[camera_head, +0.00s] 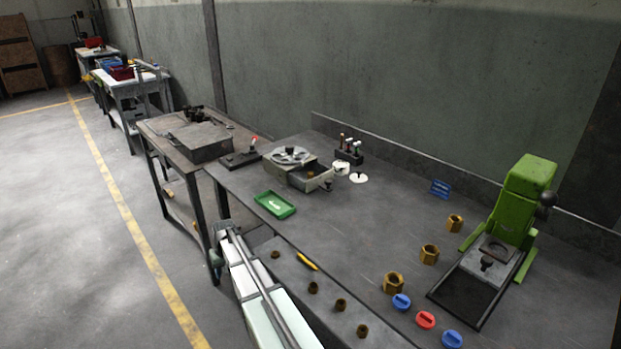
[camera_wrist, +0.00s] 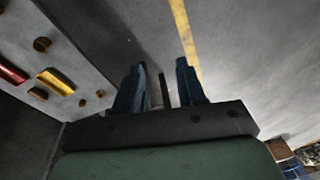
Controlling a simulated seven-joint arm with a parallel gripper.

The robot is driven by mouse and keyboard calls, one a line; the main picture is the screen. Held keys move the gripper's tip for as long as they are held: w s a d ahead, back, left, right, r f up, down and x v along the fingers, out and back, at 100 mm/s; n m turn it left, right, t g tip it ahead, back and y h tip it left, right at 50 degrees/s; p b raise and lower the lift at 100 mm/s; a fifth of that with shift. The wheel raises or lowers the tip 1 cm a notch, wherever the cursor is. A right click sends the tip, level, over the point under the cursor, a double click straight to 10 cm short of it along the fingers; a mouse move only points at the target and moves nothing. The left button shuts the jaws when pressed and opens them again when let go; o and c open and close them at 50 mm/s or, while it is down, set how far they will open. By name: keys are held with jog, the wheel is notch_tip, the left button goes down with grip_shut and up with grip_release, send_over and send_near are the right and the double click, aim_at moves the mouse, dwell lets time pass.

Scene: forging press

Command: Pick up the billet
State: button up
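I cannot tell for certain which piece is the billet. A short yellow bar (camera_head: 307,261) lies near the front edge of the workbench, and a yellow bar shows at the left of the wrist view (camera_wrist: 56,82). Several small brown round pieces (camera_head: 313,287) lie around it, one also in the wrist view (camera_wrist: 42,44). A red bar (camera_wrist: 10,71) is cut by the left edge of the wrist view. My gripper (camera_wrist: 158,72) is open and empty, its two dark fingers apart over the floor, beside the bench. I cannot make out its fingers in the head view.
A green press (camera_head: 524,195) stands at the right of the bench (camera_head: 350,225). Several brass hexagonal rings (camera_head: 393,281) and red and blue discs (camera_head: 425,319) are in front of it. A green tray (camera_head: 275,205) lies to the left. The middle of the bench is mostly clear.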

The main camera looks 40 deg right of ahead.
jog(key=w+d+r+t, duration=0.1)
jog(key=w+d+r, duration=0.3)
jog(key=r, duration=0.4)
jog(key=w+d+r+t, duration=0.1)
jog(key=w+d+r, duration=0.2)
jog(key=w+r, duration=0.3)
jog(key=w+d+r+t, duration=0.1)
jog(key=w+d+r, duration=0.25)
jog(key=r, duration=0.55)
jog(key=m+g+h, duration=0.3)
jog(key=m+h, duration=0.2)
jog(key=m, duration=0.5)
send_near(310, 173)
jog(key=x, duration=0.4)
jog(key=shift+s+f, duration=0.3)
jog(key=shift+f, duration=0.1)
jog(key=shift+w+x, duration=0.15)
jog(key=shift+x, duration=1.15)
jog(key=shift+w+x, duration=0.1)
jog(key=shift+x, duration=1.2)
jog(key=shift+r, duration=0.1)
grip_shut()
